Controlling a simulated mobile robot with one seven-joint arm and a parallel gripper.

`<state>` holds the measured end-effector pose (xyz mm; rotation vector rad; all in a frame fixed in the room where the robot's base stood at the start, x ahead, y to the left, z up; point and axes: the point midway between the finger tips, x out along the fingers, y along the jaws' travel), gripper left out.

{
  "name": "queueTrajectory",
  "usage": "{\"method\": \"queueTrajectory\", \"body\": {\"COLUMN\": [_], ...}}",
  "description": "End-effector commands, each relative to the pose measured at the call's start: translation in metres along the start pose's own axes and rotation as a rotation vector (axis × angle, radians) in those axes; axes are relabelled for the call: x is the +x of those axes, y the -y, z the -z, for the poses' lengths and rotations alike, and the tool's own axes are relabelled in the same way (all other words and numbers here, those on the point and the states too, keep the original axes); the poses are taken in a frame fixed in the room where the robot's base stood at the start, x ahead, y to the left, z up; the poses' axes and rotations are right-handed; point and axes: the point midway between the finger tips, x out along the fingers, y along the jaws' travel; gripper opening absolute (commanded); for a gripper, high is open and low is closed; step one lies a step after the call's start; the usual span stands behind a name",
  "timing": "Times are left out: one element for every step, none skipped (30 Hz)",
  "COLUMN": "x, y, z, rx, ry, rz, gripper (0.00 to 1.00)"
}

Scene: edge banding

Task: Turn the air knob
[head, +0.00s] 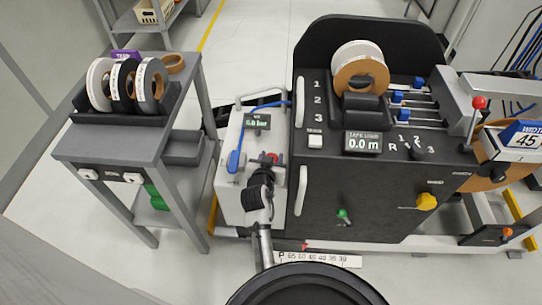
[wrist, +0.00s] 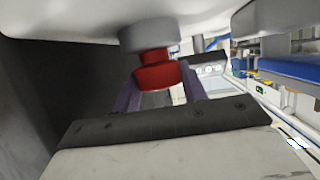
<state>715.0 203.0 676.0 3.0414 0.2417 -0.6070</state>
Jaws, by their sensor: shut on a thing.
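The red air knob (head: 271,157) is on the white air unit (head: 229,183), left of the black machine. It shows larger in the wrist view (wrist: 157,77), below a grey round collar. My gripper (head: 266,165) is at the knob. In the wrist view its two purple-grey fingers (wrist: 158,88) stand on either side of the knob and are shut on it. In the head view my wrist and fingers hide part of the knob. A small pressure display (head: 257,122) sits on top of the unit; its figure is too small to read surely.
A blue lever (head: 233,161) is left of my gripper on the same unit. The black machine (head: 375,190), with its white handle (head: 301,190), stands close on the right.

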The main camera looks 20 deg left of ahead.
Motion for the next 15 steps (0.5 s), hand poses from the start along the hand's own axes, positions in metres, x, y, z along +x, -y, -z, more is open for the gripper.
{"method": "queueTrajectory", "body": {"x": [0.0004, 0.0004, 0.0005, 0.0004, 0.0005, 0.0005, 0.0004, 0.0005, 0.0004, 0.0004, 0.0004, 0.0004, 0.0004, 0.0003, 0.0003], "y": [0.0000, 0.0001, 0.0000, 0.0000, 0.0001, 0.0000, 0.0001, 0.0000, 0.0000, 0.0000, 0.0000, 0.0000, 0.0000, 0.0000, 0.0001], "z": [0.0003, 0.0002, 0.0003, 0.0003, 0.0003, 0.0004, 0.0004, 0.0004, 0.0004, 0.0004, 0.0003, 0.0003, 0.0003, 0.0003, 0.0003], "rx": [-0.001, -0.001, -0.001, -0.001, -0.001, -0.001, 0.000, 0.000, 0.000, 0.000, 0.000, 0.000, 0.000, 0.000, 0.000], "ry": [-0.002, -0.002, -0.002, -0.002, -0.002, -0.003, -0.003, -0.003, -0.002, -0.002, -0.002, -0.002, -0.002, -0.002, -0.002], "rz": [0.001, 0.001, 0.000, 0.000, 0.000, 0.000, 0.000, 0.000, 0.000, 0.000, 0.000, 0.000, 0.000, -0.001, -0.001], "gripper": [0.19, 0.19, 0.19, 0.19, 0.19, 0.19, 0.43, 0.47, 0.53, 0.56, 0.60, 0.63, 0.63, 0.63, 0.63]}}
